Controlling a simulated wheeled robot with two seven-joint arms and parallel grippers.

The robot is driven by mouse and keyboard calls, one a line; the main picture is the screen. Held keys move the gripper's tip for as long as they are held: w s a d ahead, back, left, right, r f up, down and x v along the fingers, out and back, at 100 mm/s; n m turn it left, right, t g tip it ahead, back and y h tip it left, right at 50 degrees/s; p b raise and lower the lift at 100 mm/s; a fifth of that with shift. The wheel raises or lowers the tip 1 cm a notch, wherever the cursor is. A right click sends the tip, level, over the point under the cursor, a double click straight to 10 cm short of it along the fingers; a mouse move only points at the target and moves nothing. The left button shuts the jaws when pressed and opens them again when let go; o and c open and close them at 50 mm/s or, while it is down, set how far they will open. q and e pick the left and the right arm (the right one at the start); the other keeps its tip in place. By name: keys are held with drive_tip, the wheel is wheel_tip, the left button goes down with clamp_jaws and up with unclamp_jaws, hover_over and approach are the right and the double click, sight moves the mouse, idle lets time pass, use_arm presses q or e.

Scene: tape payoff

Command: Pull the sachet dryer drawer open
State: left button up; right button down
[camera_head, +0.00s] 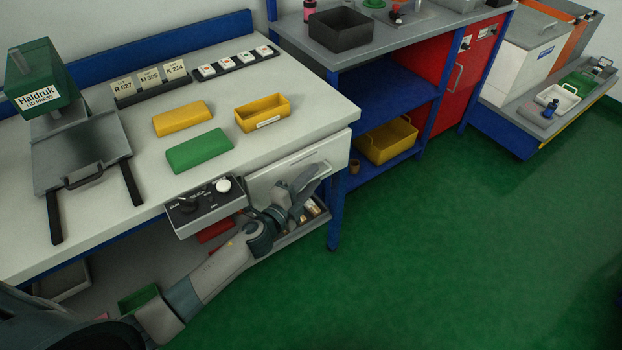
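Under the right end of the near bench is a pale front panel (270,178). Below it a grey drawer or tray (290,238) sticks out, with small pale and brown items (311,209) inside. My forearm and gripper cover much of both, so I cannot tell how far it is out. My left gripper (312,180) is in front of the panel, at the bench's right corner, its fingers pointing up and right. I cannot tell whether it touches a handle or whether its fingers are apart. My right gripper is not in view.
A control box (207,207) with knobs juts from the bench edge beside my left arm. A green case (200,151) and yellow cases lie on top. A blue bench leg (335,212) stands close right. A red cabinet (466,75) stands farther back. The green floor is clear.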

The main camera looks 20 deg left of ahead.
use_arm(q)
clamp_jaws()
drive_tip(key=s+d, duration=1.3)
drive_tip(key=d, duration=0.3)
drive_tip(key=shift+d, duration=0.35)
drive_tip(key=shift+f, duration=0.1)
unclamp_jaws()
